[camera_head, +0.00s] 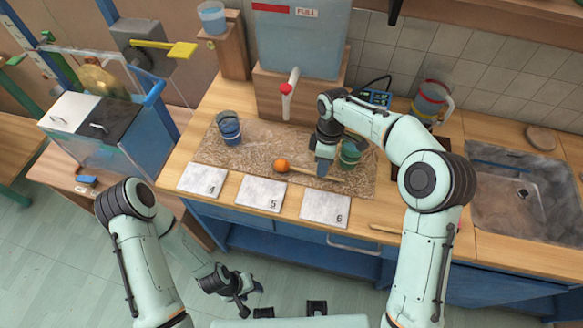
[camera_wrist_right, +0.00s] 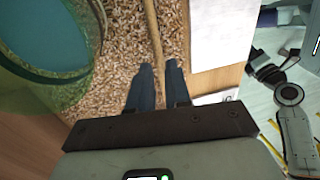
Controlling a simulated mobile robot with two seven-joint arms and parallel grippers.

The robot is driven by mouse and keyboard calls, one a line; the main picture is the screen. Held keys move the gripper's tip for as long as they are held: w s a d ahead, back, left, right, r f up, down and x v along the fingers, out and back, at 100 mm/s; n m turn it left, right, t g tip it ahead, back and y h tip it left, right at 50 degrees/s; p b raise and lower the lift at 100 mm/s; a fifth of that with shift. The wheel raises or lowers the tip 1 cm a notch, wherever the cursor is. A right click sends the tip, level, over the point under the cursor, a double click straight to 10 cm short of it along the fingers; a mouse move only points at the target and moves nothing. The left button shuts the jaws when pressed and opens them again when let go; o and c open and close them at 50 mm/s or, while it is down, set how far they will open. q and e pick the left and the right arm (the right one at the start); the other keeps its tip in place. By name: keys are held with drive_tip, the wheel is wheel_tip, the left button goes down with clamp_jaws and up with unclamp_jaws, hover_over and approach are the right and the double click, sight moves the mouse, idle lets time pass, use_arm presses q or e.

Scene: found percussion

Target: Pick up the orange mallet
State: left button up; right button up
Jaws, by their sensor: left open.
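The orange mallet has a round orange head (camera_head: 282,165) and a thin wooden handle that runs right across the brown speckled mat (camera_head: 262,143). In the right wrist view its handle (camera_wrist_right: 152,35) runs down between the fingers. My right gripper (camera_head: 322,170) is over the handle, to the right of the head. In the right wrist view its two dark fingers (camera_wrist_right: 160,82) are close together with the handle between them, and they look shut on it. The head is out of the right wrist view. My left gripper (camera_head: 248,297) is open and empty, low in front of the counter.
A blue cup (camera_head: 229,128) stands on the mat's left, a green cup (camera_head: 350,153) close right of my right gripper. White tiles marked 4 (camera_head: 203,180), 5 (camera_head: 261,192) and 6 (camera_head: 325,208) lie along the front edge. A tap (camera_head: 288,92) hangs behind; a sink (camera_head: 515,200) is right.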

drive_tip(key=shift+s+f, duration=0.2)
drive_tip(key=shift+f, duration=0.8)
use_arm(q)
drive_tip(key=shift+s+f, duration=0.15)
use_arm(e)
drive_tip(key=shift+c, duration=0.3)
clamp_jaws()
drive_tip(key=shift+r, duration=0.15)
use_arm(q)
drive_tip(key=w+r+p, duration=0.3)
drive_tip(key=w+r, duration=0.1)
use_arm(e)
wheel_tip(320, 180, up, 20)
